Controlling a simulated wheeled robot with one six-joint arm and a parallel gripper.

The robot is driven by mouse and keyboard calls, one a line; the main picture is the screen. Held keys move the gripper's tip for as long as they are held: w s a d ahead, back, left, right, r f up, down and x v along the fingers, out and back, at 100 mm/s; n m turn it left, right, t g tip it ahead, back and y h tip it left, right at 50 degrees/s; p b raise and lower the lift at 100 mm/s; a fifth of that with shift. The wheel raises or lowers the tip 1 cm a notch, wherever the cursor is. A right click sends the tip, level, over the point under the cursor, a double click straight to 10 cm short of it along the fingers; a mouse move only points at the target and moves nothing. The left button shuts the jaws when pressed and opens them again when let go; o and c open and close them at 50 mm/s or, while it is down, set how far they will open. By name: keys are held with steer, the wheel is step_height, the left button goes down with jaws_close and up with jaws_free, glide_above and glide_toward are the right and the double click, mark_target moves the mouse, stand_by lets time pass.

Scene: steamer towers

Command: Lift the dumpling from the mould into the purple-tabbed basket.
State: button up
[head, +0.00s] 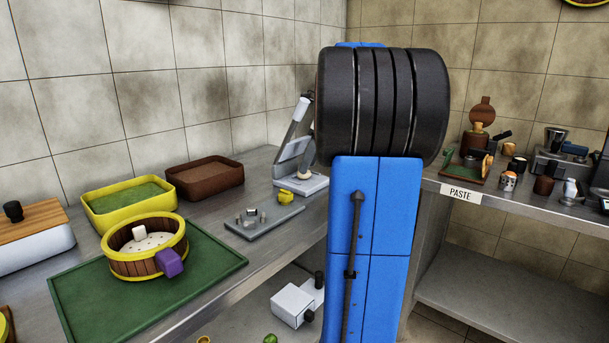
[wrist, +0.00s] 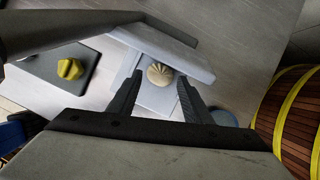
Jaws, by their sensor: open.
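The dumpling (wrist: 160,74), pale and pleated, sits on the light grey mould (wrist: 158,97) in the wrist view. The head view shows the mould (head: 304,186) with its lid raised and the dumpling (head: 304,176) on it, left of my arm. My gripper (wrist: 160,77) is open, its fingertips on either side of the dumpling in the wrist picture; I see no contact. My arm hides the gripper in the head view. The purple-tabbed basket (head: 122,266), brown with yellow rims, stands on a green mat (head: 85,305) at left, with a small whitish piece inside.
A grey plate (head: 262,226) with small metal pieces and a yellow piece (head: 286,197) lies between basket and mould. Yellow (head: 98,221) and brown (head: 205,187) trays stand behind the basket. In the wrist view a yellow-banded wooden steamer (wrist: 287,118) stands at right.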

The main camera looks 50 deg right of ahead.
steer(key=shift+x, duration=1.3)
steer(key=shift+c, duration=0.7)
steer(key=c, duration=0.7)
steer(key=shift+r, duration=0.6)
step_height(320, 180, up, 2)
steer(key=shift+r, duration=0.15)
steer(key=s+d, duration=0.2)
steer(key=s, duration=0.3)
steer(key=s+d, duration=0.2)
steer(key=s, duration=0.4)
steer(key=s+d, duration=0.3)
steer(key=s, duration=0.2)
steer(key=shift+s, duration=0.3)
